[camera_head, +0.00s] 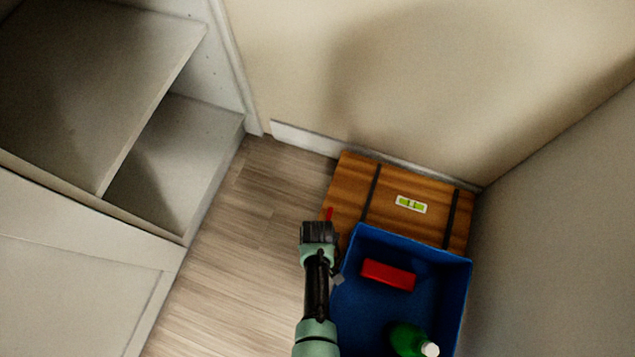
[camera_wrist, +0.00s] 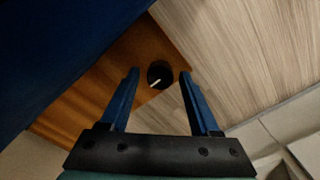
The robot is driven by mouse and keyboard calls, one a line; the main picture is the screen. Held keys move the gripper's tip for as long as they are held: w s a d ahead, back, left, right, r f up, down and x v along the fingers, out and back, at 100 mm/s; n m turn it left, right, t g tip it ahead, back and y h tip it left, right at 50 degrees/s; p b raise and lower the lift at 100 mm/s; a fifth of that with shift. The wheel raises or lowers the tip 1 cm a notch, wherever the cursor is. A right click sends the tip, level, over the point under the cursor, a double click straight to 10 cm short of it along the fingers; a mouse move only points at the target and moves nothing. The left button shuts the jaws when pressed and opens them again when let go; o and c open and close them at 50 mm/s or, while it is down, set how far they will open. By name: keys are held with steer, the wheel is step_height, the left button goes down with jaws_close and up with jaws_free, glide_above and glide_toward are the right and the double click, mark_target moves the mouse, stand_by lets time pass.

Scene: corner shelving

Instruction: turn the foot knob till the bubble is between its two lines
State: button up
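The wooden board (camera_head: 340,195), with two dark strips across it, lies in the corner by the wall. A small white-framed level with a green vial (camera_head: 411,204) sits on it. Dark marks show on the vial, but the bubble's exact place is too small to tell. In the wrist view the foot knob (camera_wrist: 160,74) is round and black with a white pointer line, at the board's edge (camera_wrist: 122,62). My gripper (camera_wrist: 159,80) is open, its two blue fingers on either side of the knob with visible gaps. In the head view my gripper (camera_head: 319,228) hides the knob.
A blue crate (camera_head: 464,300) holding a red block (camera_head: 388,274) and a green bottle (camera_head: 408,338) stands close to my gripper's right, in front of the board. A small red piece (camera_head: 328,214) shows beyond my gripper. Shelving (camera_head: 200,170) is left; floor (camera_head: 240,240) between is clear.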

steer(key=shift+o, duration=0.4)
steer(key=shift+r, duration=0.1)
step_height(320, 180, up, 13)
steer(key=p, duration=0.8)
